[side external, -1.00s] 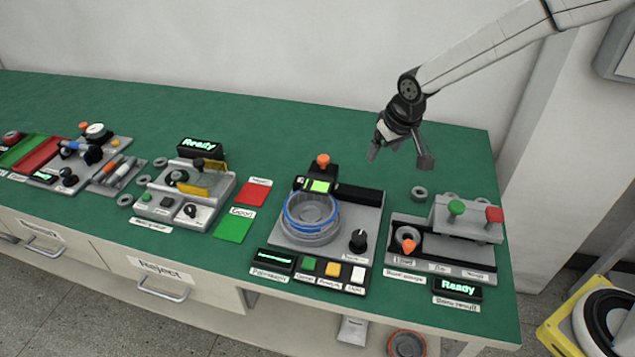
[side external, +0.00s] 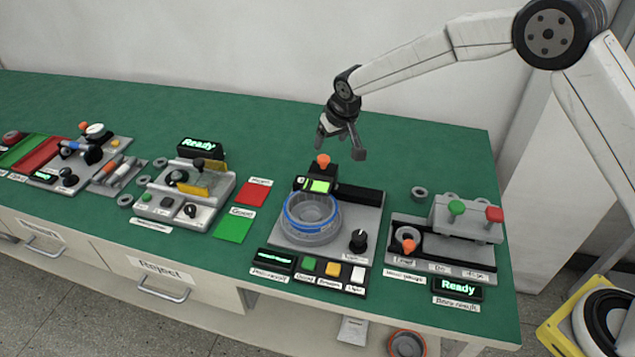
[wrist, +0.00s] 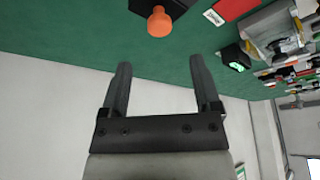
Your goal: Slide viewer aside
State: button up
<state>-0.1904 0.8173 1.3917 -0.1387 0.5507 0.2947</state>
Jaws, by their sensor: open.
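The viewer (side external: 318,186) is a black block with a lit green screen at the back of a grey station plate, with an orange knob (side external: 323,160) on top. A grey round holder with a blue ring (side external: 311,209) sits in front of it. My gripper (side external: 340,153) is open and empty, in the air above and slightly behind the orange knob, apart from it. In the wrist view, the two dark fingers (wrist: 162,85) are spread, and the orange knob (wrist: 160,21) shows beyond them near the top edge.
A black rail (side external: 360,196) runs right of the viewer. A dial (side external: 358,240) and a button panel (side external: 315,275) lie in front. A grey fixture with green and red knobs (side external: 468,220) stands right. The green table is clear behind.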

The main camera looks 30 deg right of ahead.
aim_at(324, 158)
jog(key=shift+x, duration=3.85)
grip_shut()
